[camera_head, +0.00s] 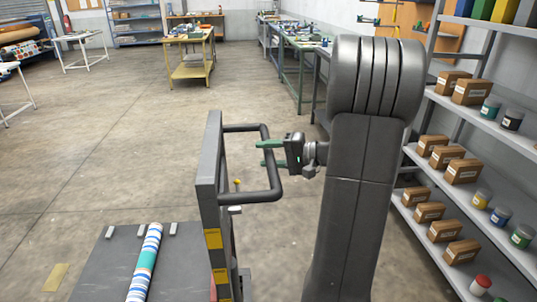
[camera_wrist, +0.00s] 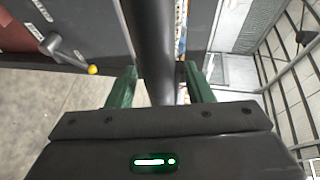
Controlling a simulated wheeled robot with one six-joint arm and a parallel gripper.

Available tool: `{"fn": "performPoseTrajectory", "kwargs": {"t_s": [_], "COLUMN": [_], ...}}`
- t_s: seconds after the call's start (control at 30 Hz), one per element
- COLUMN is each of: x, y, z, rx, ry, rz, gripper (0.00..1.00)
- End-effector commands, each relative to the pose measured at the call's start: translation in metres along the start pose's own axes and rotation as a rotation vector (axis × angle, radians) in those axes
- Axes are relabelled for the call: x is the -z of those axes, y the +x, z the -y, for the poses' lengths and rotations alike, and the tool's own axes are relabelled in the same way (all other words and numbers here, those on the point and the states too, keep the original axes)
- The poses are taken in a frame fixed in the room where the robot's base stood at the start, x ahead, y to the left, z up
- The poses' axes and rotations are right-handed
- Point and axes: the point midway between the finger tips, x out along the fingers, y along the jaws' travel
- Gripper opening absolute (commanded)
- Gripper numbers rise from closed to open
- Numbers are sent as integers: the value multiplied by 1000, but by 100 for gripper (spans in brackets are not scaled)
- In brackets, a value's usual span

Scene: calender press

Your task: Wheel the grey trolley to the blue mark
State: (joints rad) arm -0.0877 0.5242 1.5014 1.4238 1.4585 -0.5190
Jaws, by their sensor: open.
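The grey trolley (camera_head: 101,265) stands at the bottom left in the head view, with an upright frame (camera_head: 212,180) and a dark tube handle (camera_head: 262,197) on its right side. In the wrist view the dark bar (camera_wrist: 153,45) runs between the two fingers, which stand apart on either side. I see no blue mark on the floor in either view.
Shelves (camera_head: 475,125) with boxes and jars stand close on the right. A yellow floor mark (camera_head: 55,277) lies left of the trolley. A yellow table (camera_head: 190,71) and green benches (camera_head: 300,65) stand farther back. The floor at the middle left is clear.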

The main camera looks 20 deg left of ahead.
Motion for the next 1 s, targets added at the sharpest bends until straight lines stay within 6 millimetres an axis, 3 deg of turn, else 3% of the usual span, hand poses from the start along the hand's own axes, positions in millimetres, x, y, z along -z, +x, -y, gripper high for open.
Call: {"fn": "performPoseTrajectory", "kwargs": {"t_s": [0.07,0.3,0.67,0.87,1.0], "x": [0,0,-5,-19,-34], "y": [0,0,11,43,76], "z": [0,0,1,7,13], "rx": [0,0,0,2,3], "ry": [0,0,-2,-2,-3], "rz": [0,0,2,7,10], "gripper": [47,0,0,0,0]}}
